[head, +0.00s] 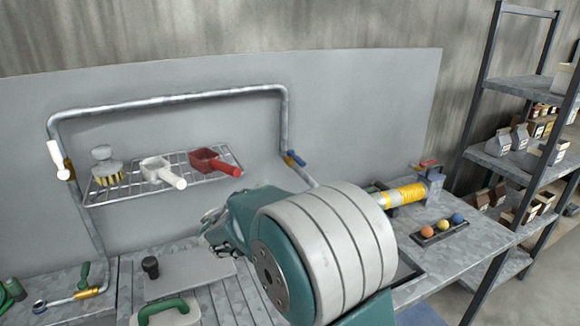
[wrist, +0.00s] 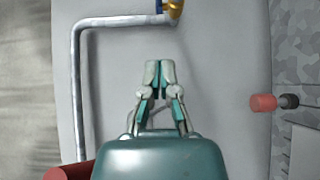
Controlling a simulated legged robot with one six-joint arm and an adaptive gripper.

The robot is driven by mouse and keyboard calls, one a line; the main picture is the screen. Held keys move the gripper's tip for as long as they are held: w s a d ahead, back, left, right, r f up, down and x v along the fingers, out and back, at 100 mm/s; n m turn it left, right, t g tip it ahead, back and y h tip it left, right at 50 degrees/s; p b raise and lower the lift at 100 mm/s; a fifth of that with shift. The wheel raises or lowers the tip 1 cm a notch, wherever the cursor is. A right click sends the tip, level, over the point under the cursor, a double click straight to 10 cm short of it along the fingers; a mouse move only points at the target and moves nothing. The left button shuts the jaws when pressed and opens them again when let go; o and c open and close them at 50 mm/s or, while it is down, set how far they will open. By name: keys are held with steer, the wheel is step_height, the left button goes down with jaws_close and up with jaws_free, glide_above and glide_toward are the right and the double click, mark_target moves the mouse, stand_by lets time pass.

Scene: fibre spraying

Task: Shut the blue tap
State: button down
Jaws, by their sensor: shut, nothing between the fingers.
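The blue tap (head: 297,158) has a small blue handle on a brass fitting, on the right-hand leg of the grey pipe on the wall panel. Its handle slants down to the right in the head view. In the wrist view only part of the blue tap (wrist: 162,5) shows, cut off by the top edge beside its brass fitting (wrist: 176,11). My gripper (wrist: 160,66) is shut and empty, in front of the panel and apart from the tap. In the head view my gripper (head: 217,228) is partly hidden by my arm, lower left of the tap.
A wire rack (head: 135,186) holds a brush, a white scoop (head: 160,171) and a red scoop (head: 214,162), left of the tap. A white-handled tap (head: 57,158) sits on the pipe's left leg. Colored balls lie in a tray (head: 441,232) on the right bench.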

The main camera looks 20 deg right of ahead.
steer(key=shift+w+a, duration=0.1)
steer(key=shift+w, duration=0.1)
glide_toward(294, 161)
steer(key=x, duration=0.6)
steer(key=shift+w+r, duration=0.1)
steer(key=shift+r, duration=0.05)
steer(key=shift+d, duration=0.25)
